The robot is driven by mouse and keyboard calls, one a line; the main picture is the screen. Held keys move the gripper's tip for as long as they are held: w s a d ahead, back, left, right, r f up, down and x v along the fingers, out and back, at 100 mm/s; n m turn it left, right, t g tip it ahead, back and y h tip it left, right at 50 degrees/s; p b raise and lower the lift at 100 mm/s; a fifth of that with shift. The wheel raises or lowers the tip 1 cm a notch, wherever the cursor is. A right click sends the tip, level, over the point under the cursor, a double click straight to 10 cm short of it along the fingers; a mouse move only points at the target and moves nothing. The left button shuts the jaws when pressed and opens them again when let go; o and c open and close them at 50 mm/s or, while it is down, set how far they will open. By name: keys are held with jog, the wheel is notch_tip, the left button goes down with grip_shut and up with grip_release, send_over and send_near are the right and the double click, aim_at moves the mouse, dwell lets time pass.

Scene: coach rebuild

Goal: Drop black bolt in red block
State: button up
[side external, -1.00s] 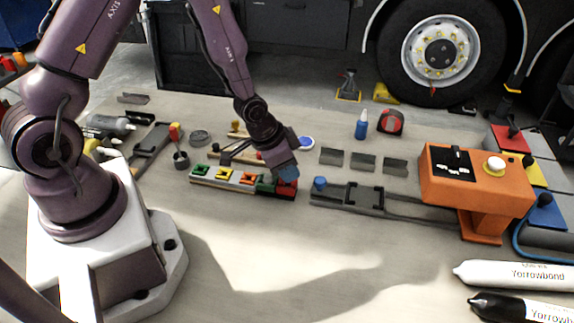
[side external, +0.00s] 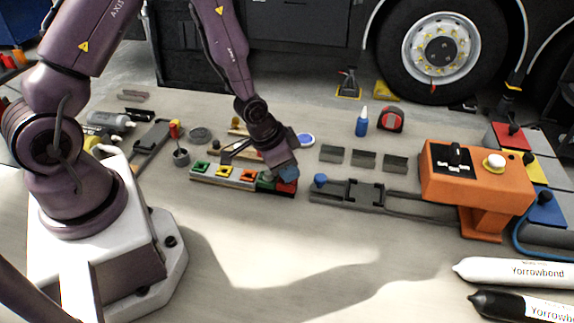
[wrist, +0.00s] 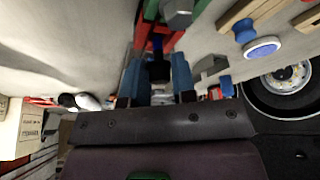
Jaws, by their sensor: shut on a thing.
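A row of coloured blocks sits on a pale rail, with the red block (side external: 288,187) at its right end. The red block also shows in the wrist view (wrist: 173,43), just beyond my fingertips. My gripper (side external: 285,172) is over the red end of the row, pointing down at a tilt. In the wrist view its blue fingers (wrist: 157,72) are shut on the black bolt (wrist: 158,70), which sits between them. The bolt is hidden in the side view. I cannot tell whether its tip touches the red block.
Green (side external: 201,168), yellow (side external: 224,172) and orange (side external: 248,176) blocks stand left of the red one. A grey fixture with a blue knob (side external: 320,181) lies close on the right. An orange machine (side external: 475,180) stands farther right.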

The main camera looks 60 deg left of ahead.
jog(key=shift+f, duration=0.65)
dwell(0.4)
jog(key=o, duration=1)
jog(key=o, duration=0.3)
jog(key=shift+o, duration=0.2)
jog(key=shift+r, duration=3)
